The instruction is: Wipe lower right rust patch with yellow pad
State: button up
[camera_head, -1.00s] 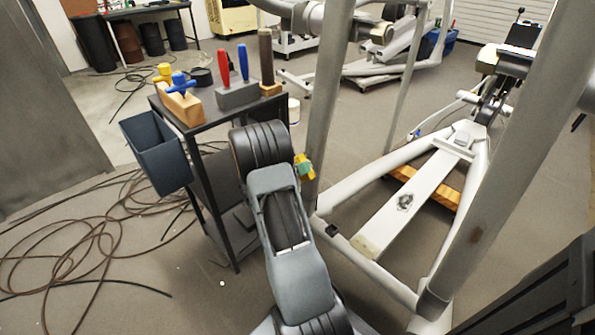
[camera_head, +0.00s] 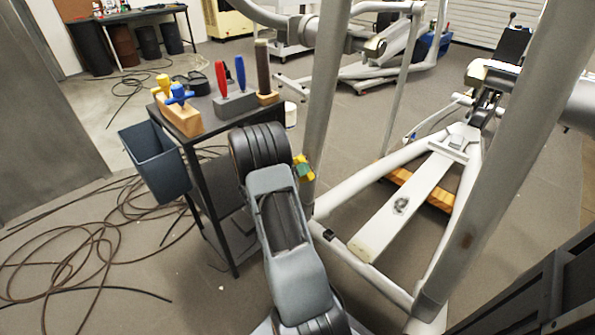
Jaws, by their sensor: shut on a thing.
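A small yellow pad with a green part (camera_head: 303,161) shows just past the black ribbed joint of my arm, against the left grey post (camera_head: 322,110). I cannot tell whether it touches the post. My gripper (camera_head: 304,171) is at this pad and shut on it; its fingers are mostly hidden behind my arm. A small brown rust patch (camera_head: 466,241) shows low on the right grey post (camera_head: 490,185), well to the right of my gripper. Both posts belong to the elliptical machine.
A black trolley (camera_head: 215,170) on the left bears a wooden block (camera_head: 183,117) with yellow and blue handles, and a grey holder (camera_head: 236,105) with red and blue handles. A dark bin (camera_head: 155,163) hangs on it. Cables (camera_head: 75,245) cover the left floor. A white beam (camera_head: 385,225) lies between the posts.

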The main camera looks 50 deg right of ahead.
aim_at(308, 157)
jog(key=shift+s+d+r+p, duration=0.1)
jog(key=shift+s+r+p, duration=0.05)
jog(key=shift+r+p, duration=1.25)
jog(key=shift+s+a+r+p, duration=0.1)
jog(key=shift+s+r+p, duration=0.05)
jog(key=shift+r+p, duration=1.2)
jog(key=shift+s+d+r+p, duration=0.1)
jog(key=shift+s+r+p, duration=0.05)
jog(key=shift+r+p, duration=1.25)
jog(key=shift+w+a+f+b, duration=0.15)
jog(key=shift+f+b, duration=0.45)
jog(key=shift+f, duration=0.35)
jog(key=shift+w+a+f+b, duration=0.1)
jog(key=shift+f+b, duration=0.5)
jog(key=shift+f, duration=0.35)
jog(key=shift+w+d+f+b, duration=0.2)
jog(key=shift+f+b, duration=0.85)
jog(key=shift+f, duration=0.7)
jog(key=shift+w+d+f+b, duration=0.15)
jog(key=shift+f+b, duration=0.9)
jog(key=shift+f, duration=0.7)
jog(key=shift+s, duration=0.1)
jog(key=shift+w+a+p, duration=0.15)
jog(key=shift+a+p, duration=0.3)
jog(key=shift+a, duration=1.05)
jog(key=shift+w+a+p, duration=0.1)
jog(key=shift+a+p, duration=0.3)
jog(key=shift+a, duration=1.05)
jog(key=shift+a, duration=0.1)
